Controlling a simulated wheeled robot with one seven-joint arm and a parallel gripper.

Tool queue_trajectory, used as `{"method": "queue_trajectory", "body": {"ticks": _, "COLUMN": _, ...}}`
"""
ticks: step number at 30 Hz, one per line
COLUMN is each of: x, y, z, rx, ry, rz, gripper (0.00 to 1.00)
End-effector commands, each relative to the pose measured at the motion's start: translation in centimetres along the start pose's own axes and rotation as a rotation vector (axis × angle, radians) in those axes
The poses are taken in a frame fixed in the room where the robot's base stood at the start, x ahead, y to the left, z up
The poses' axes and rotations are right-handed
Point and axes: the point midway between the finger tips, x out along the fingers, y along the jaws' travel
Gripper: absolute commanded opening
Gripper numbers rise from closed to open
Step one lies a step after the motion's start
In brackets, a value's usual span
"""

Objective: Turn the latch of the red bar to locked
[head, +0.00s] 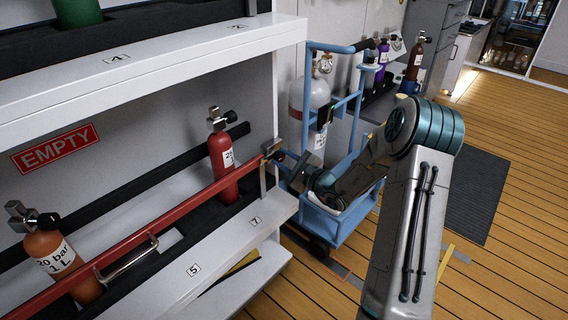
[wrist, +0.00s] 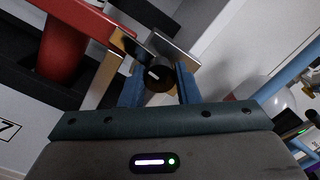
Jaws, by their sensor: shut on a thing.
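The red bar (head: 130,236) runs along the front of the lower shelf, and its end shows in the wrist view (wrist: 82,16). The latch at its right end (wrist: 158,78) has a round black knob with a short white mark, beside a brass-coloured plate and a grey metal plate. My gripper (wrist: 158,88) has its two blue fingers on either side of the knob and is shut on it. In the head view my gripper (head: 277,157) is at the bar's right end, small and partly hidden by my wrist. I cannot read from the mark whether the latch is locked.
Behind the bar stand a red cylinder (head: 222,160) and an orange cylinder (head: 58,258). A blue trolley (head: 335,225) with a grey cylinder (head: 310,98) stands close to the right of the shelf. Wooden floor (head: 510,270) is clear further right.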

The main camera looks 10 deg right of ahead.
Motion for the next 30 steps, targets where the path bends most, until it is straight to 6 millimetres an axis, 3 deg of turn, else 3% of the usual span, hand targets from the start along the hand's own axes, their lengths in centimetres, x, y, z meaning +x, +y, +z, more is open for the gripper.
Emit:
{"method": "queue_trajectory", "body": {"ticks": 9, "x": -0.05, "y": 0.15, "z": -0.17, "rx": -0.098, "ry": -0.001, "rz": 0.006, "gripper": 0.06}}
{"method": "queue_trajectory", "body": {"ticks": 24, "x": -0.06, "y": 0.1, "z": -0.13, "rx": -0.112, "ry": -0.001, "rz": 0.007, "gripper": 0.06}}
{"method": "queue_trajectory", "body": {"ticks": 25, "x": -0.06, "y": 0.1, "z": -0.12, "rx": -0.112, "ry": -0.001, "rz": 0.007, "gripper": 0.37}}
{"method": "queue_trajectory", "body": {"ticks": 26, "x": -0.06, "y": 0.1, "z": -0.12, "rx": -0.112, "ry": -0.001, "rz": 0.007, "gripper": 0.46}}
{"method": "queue_trajectory", "body": {"ticks": 27, "x": -0.05, "y": 0.09, "z": -0.11, "rx": -0.112, "ry": -0.002, "rz": 0.007, "gripper": 0.5}}
{"method": "queue_trajectory", "body": {"ticks": 30, "x": -0.04, "y": 0.06, "z": -0.09, "rx": -0.112, "ry": -0.002, "rz": 0.006, "gripper": 0.5}}
